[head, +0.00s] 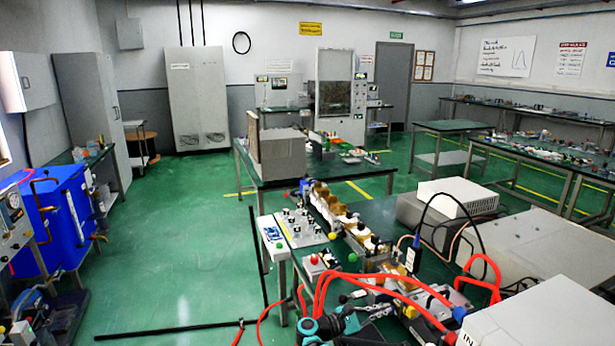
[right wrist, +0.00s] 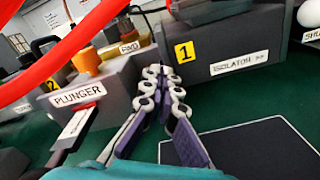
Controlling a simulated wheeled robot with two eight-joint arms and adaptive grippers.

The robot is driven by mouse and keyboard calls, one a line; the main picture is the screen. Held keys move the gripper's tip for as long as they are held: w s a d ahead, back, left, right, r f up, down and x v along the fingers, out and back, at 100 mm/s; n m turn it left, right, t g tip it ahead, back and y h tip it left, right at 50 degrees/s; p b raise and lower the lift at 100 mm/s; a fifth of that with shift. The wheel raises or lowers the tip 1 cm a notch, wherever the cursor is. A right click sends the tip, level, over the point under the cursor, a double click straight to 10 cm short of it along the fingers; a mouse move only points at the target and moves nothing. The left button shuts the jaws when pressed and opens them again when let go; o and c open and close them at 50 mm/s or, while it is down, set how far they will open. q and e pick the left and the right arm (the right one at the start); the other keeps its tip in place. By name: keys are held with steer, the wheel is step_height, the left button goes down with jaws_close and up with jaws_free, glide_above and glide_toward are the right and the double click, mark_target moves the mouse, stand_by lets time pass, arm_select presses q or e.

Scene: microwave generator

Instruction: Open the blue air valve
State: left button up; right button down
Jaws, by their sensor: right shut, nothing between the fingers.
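My right gripper (head: 376,306) is low in the middle of the head view, beside the bench equipment and among the red hoses. In the right wrist view its two fingers (right wrist: 163,78) are together at the tips with nothing between them. They point at grey blocks labelled PLUNGER (right wrist: 78,96) and ISOLATOR (right wrist: 238,64) and appear apart from both. A small blue part (head: 459,312) shows by the red hoses at the lower right; I cannot tell whether it is the blue air valve. No blue valve shows in the right wrist view. My left gripper is not in view.
Red hoses (head: 398,283) arch over the bench, and one crosses the upper left of the wrist view (right wrist: 62,55). A small panel with blue parts (head: 272,236) stands at the bench's left end. Grey and white boxes crowd the right. Green floor (head: 180,250) is open at left.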

steer(key=v, duration=0.5)
steer(key=shift+s+a, duration=0.15)
steer(key=shift+a, duration=0.2)
